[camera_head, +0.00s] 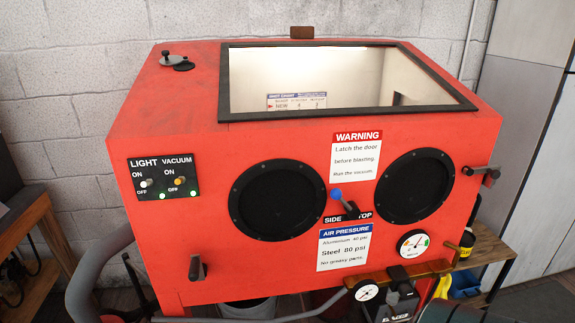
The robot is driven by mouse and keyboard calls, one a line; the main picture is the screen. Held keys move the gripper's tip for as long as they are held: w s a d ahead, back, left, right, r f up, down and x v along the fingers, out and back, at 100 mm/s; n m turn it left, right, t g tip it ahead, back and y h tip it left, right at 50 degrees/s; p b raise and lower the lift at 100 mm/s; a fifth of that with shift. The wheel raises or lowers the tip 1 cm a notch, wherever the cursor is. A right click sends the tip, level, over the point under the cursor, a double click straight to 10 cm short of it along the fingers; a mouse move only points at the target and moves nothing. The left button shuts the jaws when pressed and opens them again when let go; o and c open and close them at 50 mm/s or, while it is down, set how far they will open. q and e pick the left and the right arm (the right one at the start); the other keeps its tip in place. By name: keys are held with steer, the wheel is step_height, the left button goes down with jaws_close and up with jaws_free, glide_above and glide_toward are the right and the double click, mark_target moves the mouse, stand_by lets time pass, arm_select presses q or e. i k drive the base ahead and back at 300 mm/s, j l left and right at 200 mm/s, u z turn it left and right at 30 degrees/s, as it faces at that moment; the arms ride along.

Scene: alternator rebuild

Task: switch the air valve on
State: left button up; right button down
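A brass-coloured air line (412,273) runs along the lower right front of the red blasting cabinet (230,270). A small yellow handle (443,287) hangs near its right end, and a dark fitting with a brass end (464,243) rises beside it. I cannot tell for certain which of these is the air valve, or its position. A small round gauge (366,291) sits at the line's left end, next to a black part (400,298). A larger gauge (412,243) is on the cabinet front. Neither of my grippers is in view.
Latches (197,268) (482,172) stick out. A grey hose (82,285) curves at lower left. A wooden bench (487,245) stands right.

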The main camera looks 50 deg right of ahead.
mark_target(443, 279)
steer(key=z, duration=1.2)
